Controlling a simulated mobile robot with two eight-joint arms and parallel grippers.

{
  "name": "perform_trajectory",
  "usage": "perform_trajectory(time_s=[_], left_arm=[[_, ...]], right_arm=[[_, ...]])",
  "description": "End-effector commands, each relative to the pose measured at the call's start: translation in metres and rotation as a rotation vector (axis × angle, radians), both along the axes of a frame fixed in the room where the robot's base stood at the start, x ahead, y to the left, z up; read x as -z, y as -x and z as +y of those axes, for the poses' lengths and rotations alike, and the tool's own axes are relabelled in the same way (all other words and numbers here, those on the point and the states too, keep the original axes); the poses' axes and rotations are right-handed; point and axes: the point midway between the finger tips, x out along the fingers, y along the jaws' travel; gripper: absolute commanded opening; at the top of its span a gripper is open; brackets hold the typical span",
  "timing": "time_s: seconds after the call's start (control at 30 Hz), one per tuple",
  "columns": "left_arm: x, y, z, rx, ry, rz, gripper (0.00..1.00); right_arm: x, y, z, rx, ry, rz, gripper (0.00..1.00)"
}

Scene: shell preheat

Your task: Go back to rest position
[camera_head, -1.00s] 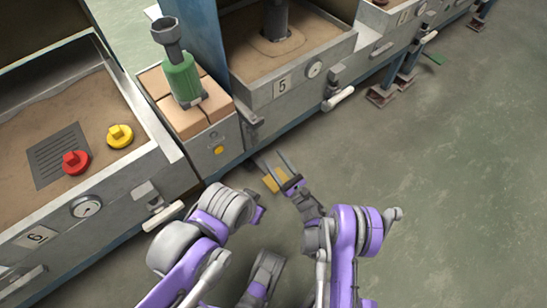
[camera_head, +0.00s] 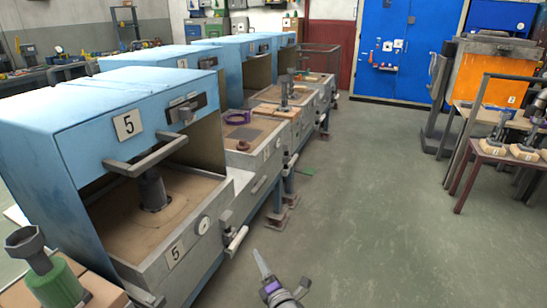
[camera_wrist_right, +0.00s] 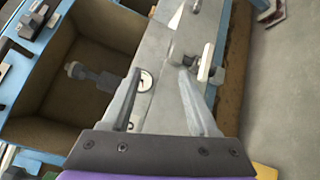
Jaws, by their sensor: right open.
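My right gripper (camera_head: 263,264) shows at the bottom middle of the head view, small and partly cut off by the arm. In the right wrist view, my right gripper (camera_wrist_right: 156,82) has its two grey fingers spread apart with nothing between them. It is beside the front of a blue-and-grey heating station. My left gripper is not in the head view.
A blue station numbered 5 (camera_head: 128,125) stands at the left with a dark shell on its tray. A green tool (camera_head: 52,288) stands at bottom left. More stations recede behind. The floor (camera_head: 370,220) at centre right is clear. A table with metal parts (camera_head: 510,150) stands at right.

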Motion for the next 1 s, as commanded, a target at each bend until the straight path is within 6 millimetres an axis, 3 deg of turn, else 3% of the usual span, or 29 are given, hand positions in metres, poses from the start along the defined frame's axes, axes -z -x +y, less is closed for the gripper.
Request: perform_trajectory(time_s=[0.1,0.27,0.37,0.5,0.7,1.0], left_arm=[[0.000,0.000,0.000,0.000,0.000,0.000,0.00],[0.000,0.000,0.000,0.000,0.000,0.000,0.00],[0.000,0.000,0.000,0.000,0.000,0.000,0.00],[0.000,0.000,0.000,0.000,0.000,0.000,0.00],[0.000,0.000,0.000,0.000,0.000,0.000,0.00],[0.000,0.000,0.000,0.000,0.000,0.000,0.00]], right_arm=[[-0.019,0.013,-0.053,0.146,-0.185,0.209,0.60],[-0.029,0.052,-0.114,0.364,-0.460,0.467,0.60],[-0.029,0.090,-0.147,0.513,-0.639,0.613,0.60],[-0.021,0.155,-0.182,0.735,-0.894,0.794,0.60],[-0.003,0.251,-0.208,1.041,-1.210,0.984,0.60],[0.022,0.358,-0.213,1.394,-1.515,1.134,0.60]])
